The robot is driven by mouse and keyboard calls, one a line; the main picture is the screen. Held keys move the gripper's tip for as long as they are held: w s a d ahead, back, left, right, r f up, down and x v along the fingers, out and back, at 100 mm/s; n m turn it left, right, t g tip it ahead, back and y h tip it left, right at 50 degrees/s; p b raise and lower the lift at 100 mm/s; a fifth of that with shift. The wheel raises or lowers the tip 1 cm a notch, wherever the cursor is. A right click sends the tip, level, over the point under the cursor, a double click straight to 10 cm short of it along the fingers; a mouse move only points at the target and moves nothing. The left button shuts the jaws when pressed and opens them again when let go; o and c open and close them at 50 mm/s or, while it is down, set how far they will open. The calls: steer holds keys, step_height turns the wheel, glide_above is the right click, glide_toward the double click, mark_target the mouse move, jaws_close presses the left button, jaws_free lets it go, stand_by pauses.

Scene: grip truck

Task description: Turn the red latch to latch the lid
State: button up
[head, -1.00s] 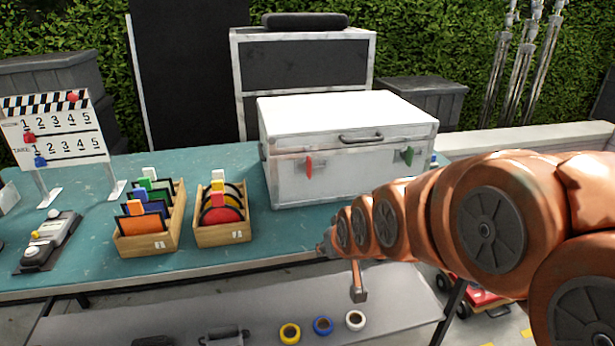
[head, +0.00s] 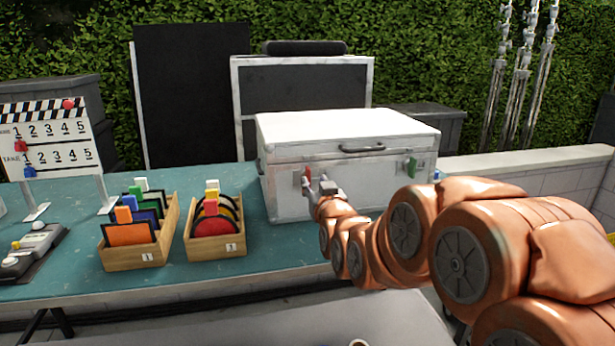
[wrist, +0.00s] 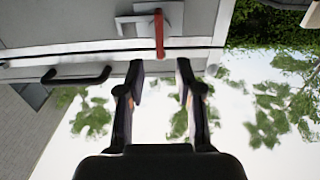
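The white case (head: 285,200) stands on the teal table with its lid (head: 345,130) down. The red latch (head: 307,174) is on the left of its front face; it also shows in the wrist view (wrist: 159,35), upright on a metal plate and reaching across the lid seam. My gripper (head: 319,184) is in front of the case, close to the red latch. In the wrist view my gripper (wrist: 160,72) is open and empty, its fingers either side of the latch's line. I cannot tell whether either finger touches it. The green latch (head: 412,167) is on the right of the front.
A carry handle (head: 362,149) sticks out from the case front between the latches. Two wooden boxes (head: 150,255) (head: 232,245) of coloured discs and cards stand left of my gripper. A clapperboard (head: 50,145) stands far left. A low wall runs behind at right.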

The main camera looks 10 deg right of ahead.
mark_target(309, 175)
steer(key=shift+w, duration=3.65)
steer(key=shift+c, duration=0.2)
